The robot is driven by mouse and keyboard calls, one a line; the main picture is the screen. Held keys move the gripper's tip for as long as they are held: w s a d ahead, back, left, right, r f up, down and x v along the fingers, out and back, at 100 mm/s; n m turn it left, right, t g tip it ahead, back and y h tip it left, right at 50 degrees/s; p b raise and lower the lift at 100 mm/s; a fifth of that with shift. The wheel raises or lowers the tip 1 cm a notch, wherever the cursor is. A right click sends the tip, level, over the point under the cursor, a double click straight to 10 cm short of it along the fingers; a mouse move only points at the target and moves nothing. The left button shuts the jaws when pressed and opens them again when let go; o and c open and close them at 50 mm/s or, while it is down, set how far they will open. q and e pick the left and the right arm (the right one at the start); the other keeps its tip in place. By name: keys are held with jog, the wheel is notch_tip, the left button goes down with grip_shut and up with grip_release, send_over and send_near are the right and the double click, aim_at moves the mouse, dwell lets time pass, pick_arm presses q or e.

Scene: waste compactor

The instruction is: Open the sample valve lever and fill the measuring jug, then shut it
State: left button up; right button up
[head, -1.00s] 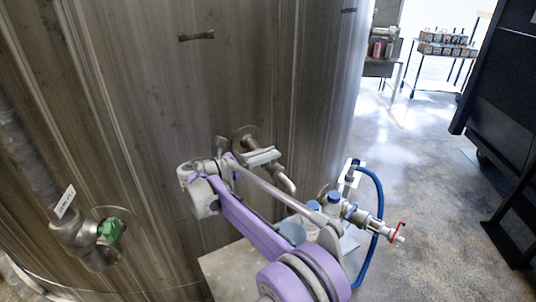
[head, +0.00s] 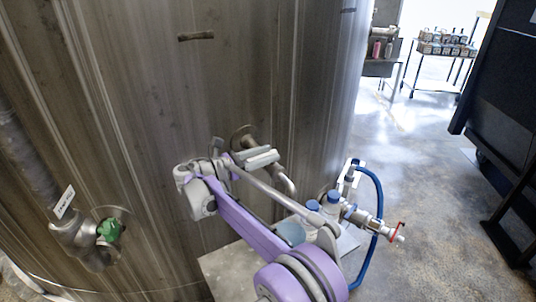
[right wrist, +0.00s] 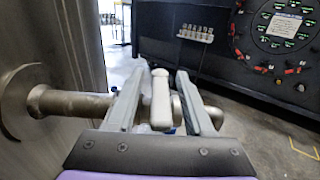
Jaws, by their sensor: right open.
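The sample valve comes out of the steel tank on a short pipe, and its downturned spout (head: 287,184) shows in the head view. In the right wrist view the pipe (right wrist: 72,104) enters from the left. The pale valve lever (right wrist: 160,98) stands upright between the fingers of my right gripper (right wrist: 160,82). These fingers are open, one on each side of the lever, with a visible gap. In the head view my right gripper (head: 266,157) is at the valve and hides the lever. A bluish, jug-like container (head: 290,233) stands below, partly hidden by my arm. My left gripper is not in view.
Blue-capped bottles (head: 332,203) and a fitting with a blue hose (head: 377,200) crowd the small stand (head: 225,272) below the valve. A pipe with a green part (head: 109,230) is at the left. Open floor (head: 420,170) lies to the right.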

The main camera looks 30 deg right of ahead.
aim_at(247, 160)
jog(key=a, duration=1)
jog(key=shift+s, duration=0.1)
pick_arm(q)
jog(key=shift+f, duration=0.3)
